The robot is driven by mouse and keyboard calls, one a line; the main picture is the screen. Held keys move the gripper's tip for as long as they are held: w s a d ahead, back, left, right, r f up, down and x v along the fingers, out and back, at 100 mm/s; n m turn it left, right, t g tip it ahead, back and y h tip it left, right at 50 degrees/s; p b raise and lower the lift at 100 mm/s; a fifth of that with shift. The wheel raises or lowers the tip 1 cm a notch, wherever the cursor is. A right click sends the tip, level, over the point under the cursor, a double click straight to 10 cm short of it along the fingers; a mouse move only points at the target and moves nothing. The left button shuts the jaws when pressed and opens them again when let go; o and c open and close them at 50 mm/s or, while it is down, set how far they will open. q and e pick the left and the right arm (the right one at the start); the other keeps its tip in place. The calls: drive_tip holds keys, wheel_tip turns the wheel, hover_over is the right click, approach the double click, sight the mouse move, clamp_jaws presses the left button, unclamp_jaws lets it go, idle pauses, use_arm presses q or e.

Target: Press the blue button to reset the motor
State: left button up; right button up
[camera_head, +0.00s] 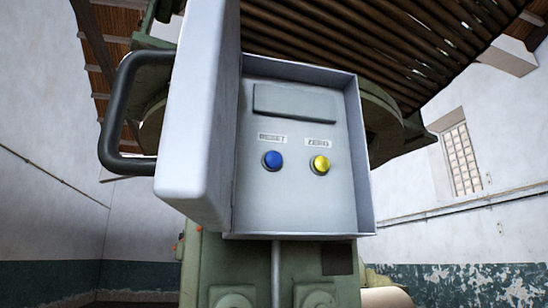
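A grey control box (298,212) is mounted in front of me in the head view, with its door (205,100) swung open to the left. A blue button (272,160) sits on the panel inside under a label reading RESET. A yellow button (320,165) sits to its right under a label that appears to read ZERO. A dark blank display (294,102) is above both labels. Neither of my grippers shows in this view, and nothing covers the blue button.
A dark curved handle (112,120) sticks out left from the door. Green machinery (205,265) stands behind and below the box, with a thin grey pipe (275,270) under it. A dark slatted structure (360,40) hangs above. The space before the panel looks clear.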

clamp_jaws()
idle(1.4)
